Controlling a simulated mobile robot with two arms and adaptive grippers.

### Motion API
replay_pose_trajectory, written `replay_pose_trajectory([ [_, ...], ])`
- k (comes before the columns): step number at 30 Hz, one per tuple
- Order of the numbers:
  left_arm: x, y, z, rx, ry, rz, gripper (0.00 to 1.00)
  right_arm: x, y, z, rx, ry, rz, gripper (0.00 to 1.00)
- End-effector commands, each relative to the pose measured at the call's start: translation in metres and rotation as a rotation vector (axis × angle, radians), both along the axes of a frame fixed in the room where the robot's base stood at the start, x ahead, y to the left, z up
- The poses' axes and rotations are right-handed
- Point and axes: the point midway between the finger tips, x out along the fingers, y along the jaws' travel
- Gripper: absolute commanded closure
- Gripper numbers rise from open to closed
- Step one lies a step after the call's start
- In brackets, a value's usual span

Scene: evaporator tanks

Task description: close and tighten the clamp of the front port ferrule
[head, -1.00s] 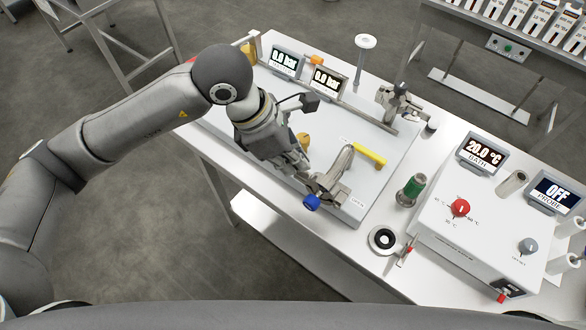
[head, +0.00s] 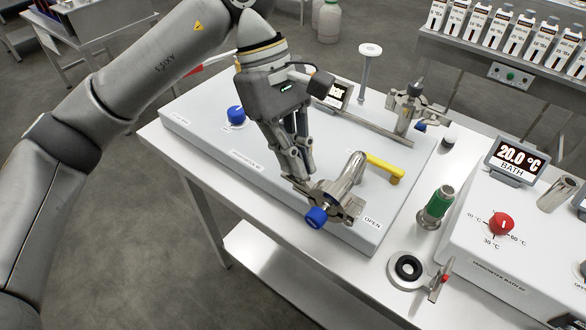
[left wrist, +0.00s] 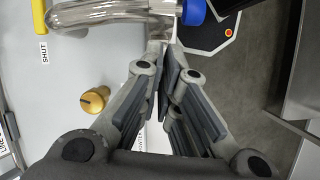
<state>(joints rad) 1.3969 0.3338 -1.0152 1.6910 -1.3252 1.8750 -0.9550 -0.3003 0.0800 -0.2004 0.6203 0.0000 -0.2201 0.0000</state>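The front port is a shiny metal tube (head: 350,172) at the near edge of the white panel. A metal clamp (head: 346,203) with a blue knob (head: 316,217) sits at its lower end; I cannot tell whether it is fully closed. In the left wrist view, the tube (left wrist: 110,14) crosses the top and the blue knob (left wrist: 194,11) is beside its end. My left gripper (head: 304,183) points down at the clamp's left side. Its fingers (left wrist: 164,62) are together with little gap and nothing clearly held; contact with the clamp is unclear. My right gripper is out of view.
A yellow handle (head: 384,167) stands right of the tube. A brass knob (left wrist: 95,99) and another blue knob (head: 236,113) are on the panel. A green-banded cylinder (head: 436,205), a black-centred ring (head: 408,268) and the bath unit (head: 490,255) stand to the right.

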Motion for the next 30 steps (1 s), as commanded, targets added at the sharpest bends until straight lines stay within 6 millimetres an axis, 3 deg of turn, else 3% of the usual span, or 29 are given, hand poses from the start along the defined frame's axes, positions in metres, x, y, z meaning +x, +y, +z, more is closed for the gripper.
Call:
replay_pose_trajectory([
  [3, 0.002, -0.002, -0.002, -0.002, -0.001, -0.112, 1.0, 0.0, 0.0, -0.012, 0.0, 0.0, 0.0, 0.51],
  [11, 0.004, -0.005, 0.001, 0.001, -0.002, -0.357, 1.0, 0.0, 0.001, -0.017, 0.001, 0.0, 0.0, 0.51],
  [30, 0.004, -0.014, 0.004, 0.002, -0.001, -0.966, 1.0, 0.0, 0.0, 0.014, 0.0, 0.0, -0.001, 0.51],
])
